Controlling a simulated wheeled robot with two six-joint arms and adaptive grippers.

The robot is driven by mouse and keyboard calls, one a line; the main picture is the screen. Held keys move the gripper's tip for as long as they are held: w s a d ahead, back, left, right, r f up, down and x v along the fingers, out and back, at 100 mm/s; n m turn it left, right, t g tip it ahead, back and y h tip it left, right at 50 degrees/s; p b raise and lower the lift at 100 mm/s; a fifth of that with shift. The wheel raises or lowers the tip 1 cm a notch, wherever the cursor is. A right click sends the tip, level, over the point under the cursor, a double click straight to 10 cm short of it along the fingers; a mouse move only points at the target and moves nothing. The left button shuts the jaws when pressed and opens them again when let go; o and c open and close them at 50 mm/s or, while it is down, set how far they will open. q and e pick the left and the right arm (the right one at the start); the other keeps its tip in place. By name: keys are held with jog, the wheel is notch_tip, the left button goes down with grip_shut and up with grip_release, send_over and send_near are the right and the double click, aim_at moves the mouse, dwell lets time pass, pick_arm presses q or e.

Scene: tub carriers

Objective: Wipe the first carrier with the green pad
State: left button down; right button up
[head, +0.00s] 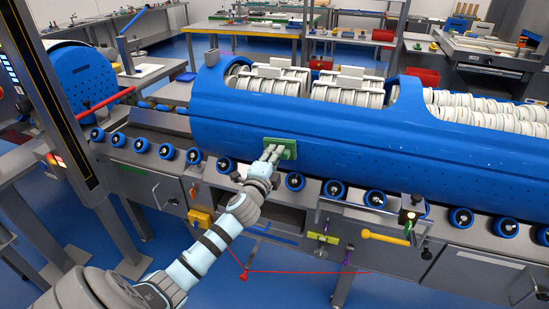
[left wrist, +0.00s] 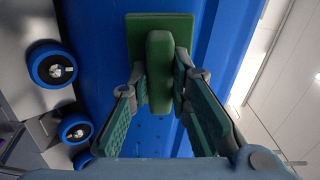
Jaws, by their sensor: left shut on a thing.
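The first carrier (head: 330,125) is a long blue tub lying on the roller line, with rows of white ringed parts in its open top. The green pad (head: 288,146) is at the tub's near side wall, toward its left end. My left gripper (head: 271,154) is shut on the pad's handle. In the left wrist view the pad (left wrist: 184,32) lies flat along the blue wall (left wrist: 100,60), seemingly touching it, and the gripper's fingers (left wrist: 160,75) are on both sides of the handle. The pad's wiping face is hidden. My right gripper is in neither view.
Blue rollers (head: 335,188) line the conveyor's front edge. A yellow handle (head: 385,237) and a small lamp fitting (head: 411,212) stick out at the front right. A dark post (head: 50,90) stands at the left. Another blue tub (head: 84,75) is behind it.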

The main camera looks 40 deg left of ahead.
aim_at(292, 153)
pick_arm(q)
jog(key=shift+w+a, duration=0.1)
jog(key=shift+w, duration=0.2)
jog(key=shift+w+d+p, duration=0.15)
jog(key=shift+w+d, duration=0.05)
jog(key=shift+d, duration=0.45)
jog(key=shift+w+d+p, duration=0.1)
jog(key=shift+w+d, duration=0.15)
jog(key=shift+d, duration=0.4)
jog(key=shift+w+d+p, duration=0.15)
jog(key=shift+w+d, duration=0.05)
jog(key=shift+d, duration=0.45)
jog(key=shift+s+a, duration=0.2)
jog(key=shift+a, duration=0.45)
jog(key=shift+s+a, duration=0.25)
jog(key=shift+a, duration=0.45)
jog(key=shift+s+a, duration=0.2)
jog(key=shift+a, duration=0.45)
jog(key=p+v, duration=0.1)
jog(key=v, duration=0.5)
jog(key=shift+w, duration=0.1)
